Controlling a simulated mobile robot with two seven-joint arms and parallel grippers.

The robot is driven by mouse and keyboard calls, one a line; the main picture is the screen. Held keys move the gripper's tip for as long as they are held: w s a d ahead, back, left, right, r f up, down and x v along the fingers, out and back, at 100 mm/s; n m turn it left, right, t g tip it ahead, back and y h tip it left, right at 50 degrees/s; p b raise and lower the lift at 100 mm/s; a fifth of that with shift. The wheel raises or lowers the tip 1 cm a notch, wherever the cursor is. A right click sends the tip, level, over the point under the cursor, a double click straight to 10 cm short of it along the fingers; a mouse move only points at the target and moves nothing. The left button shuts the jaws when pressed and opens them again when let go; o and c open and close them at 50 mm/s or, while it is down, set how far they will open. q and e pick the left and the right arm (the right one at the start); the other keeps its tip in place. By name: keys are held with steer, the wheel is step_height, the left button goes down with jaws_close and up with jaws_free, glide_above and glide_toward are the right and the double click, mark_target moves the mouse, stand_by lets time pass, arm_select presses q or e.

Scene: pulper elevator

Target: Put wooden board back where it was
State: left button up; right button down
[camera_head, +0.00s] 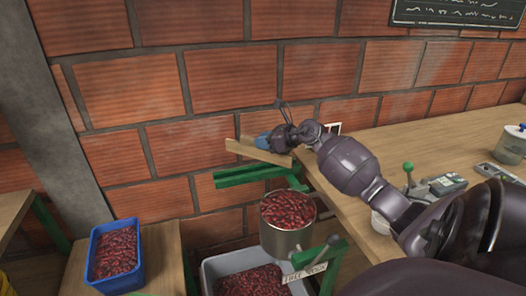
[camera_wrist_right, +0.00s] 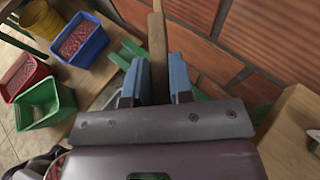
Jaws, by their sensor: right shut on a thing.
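The wooden board (camera_head: 245,149) is a narrow, light brown plank near the brick wall. It lies slightly tilted, just above a green metal bar (camera_head: 235,180) in the head view; I cannot tell whether they touch. My right gripper (camera_head: 264,142) is shut on the board. In the right wrist view the board (camera_wrist_right: 157,45) stands between the two blue fingers of the right gripper (camera_wrist_right: 160,82) and points away from it. The fingers hide part of the board. My left gripper is not in view.
A metal pot (camera_head: 286,238) of red cherries sits below the green bar, above a grey bin (camera_head: 212,272). A blue crate (camera_head: 92,262) stands at lower left. The wooden table (camera_head: 420,145) is on the right. Red (camera_wrist_right: 33,84) and green crates (camera_wrist_right: 42,118) show in the wrist view.

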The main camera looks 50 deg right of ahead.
mark_target(264, 160)
step_height(264, 160, down, 4)
steer(key=shift+r+b, duration=0.15)
steer(key=shift+b, duration=0.15)
steer(key=shift+r, duration=0.1)
steer(key=shift+f, duration=0.35)
steer(key=c, duration=1)
jaws_free()
